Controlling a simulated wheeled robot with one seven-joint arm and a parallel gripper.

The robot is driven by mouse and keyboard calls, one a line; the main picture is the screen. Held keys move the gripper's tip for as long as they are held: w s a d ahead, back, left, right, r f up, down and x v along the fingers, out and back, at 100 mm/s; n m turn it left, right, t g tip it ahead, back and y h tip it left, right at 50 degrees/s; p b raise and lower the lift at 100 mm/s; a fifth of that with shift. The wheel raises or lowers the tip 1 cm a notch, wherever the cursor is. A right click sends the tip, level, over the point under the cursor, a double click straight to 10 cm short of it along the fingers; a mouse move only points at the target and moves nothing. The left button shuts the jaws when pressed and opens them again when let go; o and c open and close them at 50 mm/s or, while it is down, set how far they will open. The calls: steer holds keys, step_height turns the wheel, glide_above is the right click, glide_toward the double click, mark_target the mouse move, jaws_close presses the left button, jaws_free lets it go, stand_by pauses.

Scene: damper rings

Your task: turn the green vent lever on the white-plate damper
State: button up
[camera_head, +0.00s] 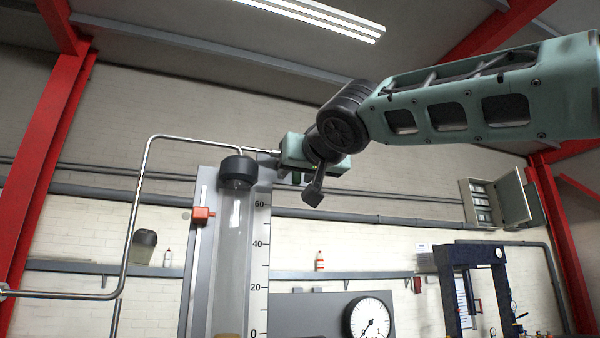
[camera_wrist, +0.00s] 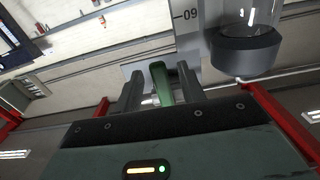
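The green lever (camera_wrist: 161,84) stands between the two dark fingers of my gripper (camera_wrist: 160,85) in the wrist view. Narrow gaps seem to show on both sides of it, so the fingers look open around it, not clamped. A pale plate (camera_wrist: 129,70) shows behind the fingers, and a small metal shaft (camera_wrist: 150,100) shows beside the lever's base. In the head view my gripper (camera_head: 293,150) is at the upper right of the clear column, near its black cap.
The clear column (camera_head: 232,250) with its black cap (camera_head: 239,169) stands close beside my gripper; the cap also shows in the wrist view (camera_wrist: 245,52). A metal pipe (camera_head: 141,200) bends around its left. A numbered scale (camera_head: 258,245), round gauge (camera_head: 369,318) and dark frame (camera_head: 448,290) stand nearby.

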steer(key=shift+s, duration=0.1)
stand_by(0.3)
steer(key=shift+b+v, duration=0.75)
steer(key=shift+v, duration=0.15)
steer(key=b+v, duration=0.2)
steer(key=v, duration=0.1)
steer(key=shift+s+f+b, duration=0.15)
steer(key=shift+s+b, duration=0.2)
steer(key=shift+b+v, duration=0.5)
steer(key=shift+v, duration=0.65)
